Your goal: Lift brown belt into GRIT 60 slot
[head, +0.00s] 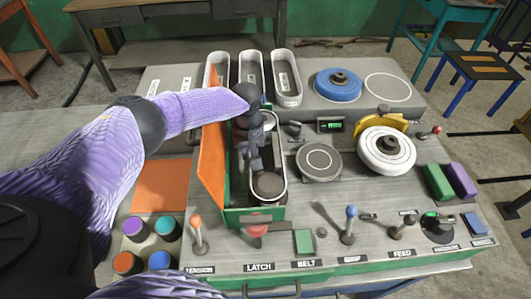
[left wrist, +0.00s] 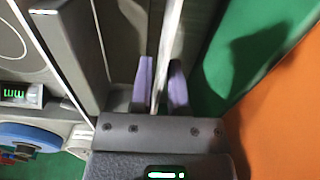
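A brown belt (head: 269,197) with a pale edge stands as a narrow loop around drums inside the open green housing (head: 232,215). My left gripper (head: 256,165) points down into this housing, over the loop. In the left wrist view its two purple fingers (left wrist: 161,85) stand either side of a thin pale strip (left wrist: 170,40), which looks like the belt's edge. A gap shows between fingers and strip. Three pale-rimmed oval slots (head: 250,70) stand behind the housing; their labels are too small to read, so I cannot tell which is GRIT 60. My right gripper is out of view.
An orange door (head: 212,150) stands open along the housing's left side, close to my left arm. Right of the housing are a round grey plate (head: 319,160), a white wheel (head: 386,151) and a blue disc (head: 338,85). Levers, including TENSION (head: 198,232) and LATCH (head: 256,232), line the front.

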